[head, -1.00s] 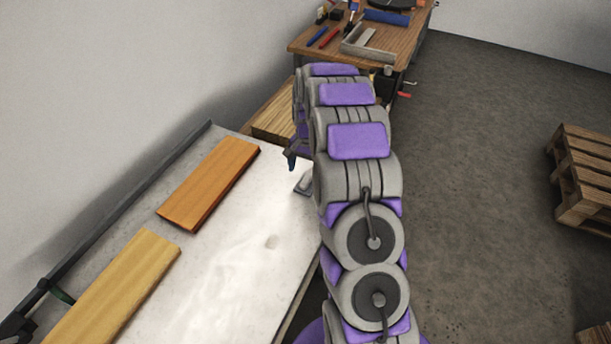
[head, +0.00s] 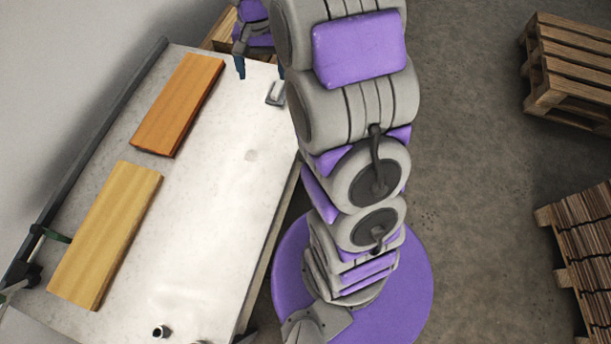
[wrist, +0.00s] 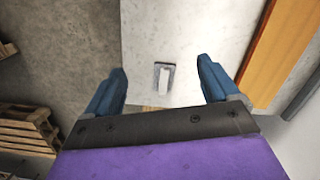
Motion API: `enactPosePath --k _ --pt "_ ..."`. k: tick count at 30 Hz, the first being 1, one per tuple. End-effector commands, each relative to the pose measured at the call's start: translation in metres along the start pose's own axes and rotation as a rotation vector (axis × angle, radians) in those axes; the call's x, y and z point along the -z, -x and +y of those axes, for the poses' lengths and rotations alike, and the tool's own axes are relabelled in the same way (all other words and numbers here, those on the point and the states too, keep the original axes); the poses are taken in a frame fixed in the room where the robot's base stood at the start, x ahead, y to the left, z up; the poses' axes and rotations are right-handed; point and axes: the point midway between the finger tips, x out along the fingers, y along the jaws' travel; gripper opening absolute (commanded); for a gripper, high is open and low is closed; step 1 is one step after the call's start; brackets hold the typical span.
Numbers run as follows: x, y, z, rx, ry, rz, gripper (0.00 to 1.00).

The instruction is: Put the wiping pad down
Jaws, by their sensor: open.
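The wiping pad, a small grey block with a pale handle, lies flat on the white belt surface (head: 215,215) near its far right edge. In the head view the pad (head: 275,95) is partly beside my arm, and it shows whole in the wrist view (wrist: 164,77). My gripper (head: 261,73) is open and empty, its blue fingers above the far end of the surface. In the wrist view my gripper (wrist: 161,70) has its fingers spread wide on either side of the pad, with a gap between pad and fingers.
An orange-brown board (head: 178,105) and a lighter yellow board (head: 105,235) lie along the left of the surface. A dark rail (head: 100,140) runs along its left edge. Wooden pallets (head: 570,75) stand on the floor at the right. The middle of the surface is clear.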

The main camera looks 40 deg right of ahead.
Motion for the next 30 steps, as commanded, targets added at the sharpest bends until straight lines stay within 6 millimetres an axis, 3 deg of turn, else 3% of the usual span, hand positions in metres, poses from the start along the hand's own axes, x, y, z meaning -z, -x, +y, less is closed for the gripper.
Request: enactPosePath --k 4,13,24,30 --pt "-0.051 0.018 0.004 -0.011 0.098 -0.001 0.88" --pt "-0.148 0.035 0.028 -0.039 0.287 -0.012 0.88" --pt "-0.257 0.027 0.075 -0.074 0.504 -0.028 0.88" --pt "-0.297 0.016 0.099 -0.086 0.588 -0.036 0.88"
